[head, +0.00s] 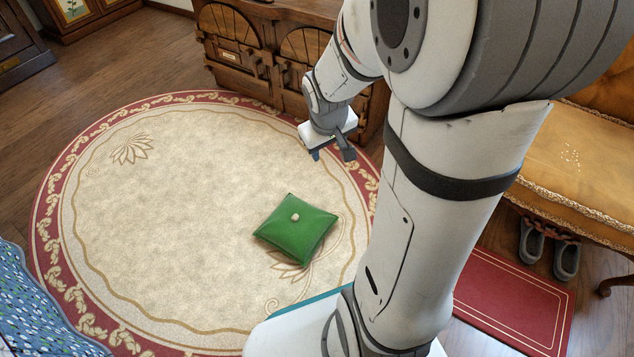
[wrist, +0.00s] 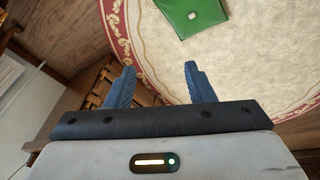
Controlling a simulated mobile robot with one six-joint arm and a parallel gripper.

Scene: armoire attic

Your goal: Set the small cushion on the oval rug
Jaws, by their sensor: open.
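The small cushion (head: 296,229) is green and square with a pale button in its middle. It lies flat on the oval rug (head: 165,215), toward the rug's right side. The rug is cream with a red patterned border. My gripper (head: 332,155) is open and empty, above the rug's far right edge and apart from the cushion. In the wrist view my gripper (wrist: 160,85) shows two blue fingers spread apart with nothing between them. The cushion (wrist: 190,14) shows there at the top edge, partly cut off, on the rug (wrist: 245,50).
A carved wooden cabinet (head: 240,75) stands behind the rug. A tan upholstered seat (head: 580,150) is at the right, with grey shoes (head: 548,248) and a red mat (head: 510,300) below it. A blue patterned cloth (head: 35,305) is at lower left. The rug's left part is clear.

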